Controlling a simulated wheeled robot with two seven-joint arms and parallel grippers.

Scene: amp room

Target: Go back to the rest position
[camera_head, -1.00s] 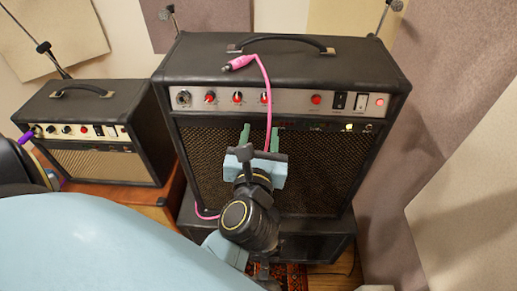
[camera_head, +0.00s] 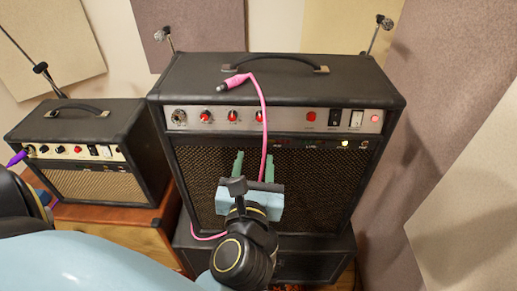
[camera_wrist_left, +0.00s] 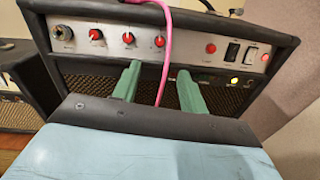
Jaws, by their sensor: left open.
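My left gripper (camera_head: 253,168) is open and empty in front of the large amp's grille in the head view. Its two green fingers (camera_wrist_left: 158,85) also show in the left wrist view, apart, with the amp's control panel beyond them. The large black amp (camera_head: 330,195) stands on a dark cabinet. A pink cable (camera_head: 264,118) lies with its plug on the amp's top and hangs down the front, passing behind my gripper. Its lower end runs to the left near the bottom of the grille. My right gripper is not in view.
A smaller amp (camera_head: 95,190) stands on a wooden cabinet (camera_head: 130,235) at the left, with a purple plug (camera_head: 17,158) at its front. Microphone stands (camera_head: 380,30) rise behind the amps. Padded wall panels (camera_head: 470,160) close off the right side.

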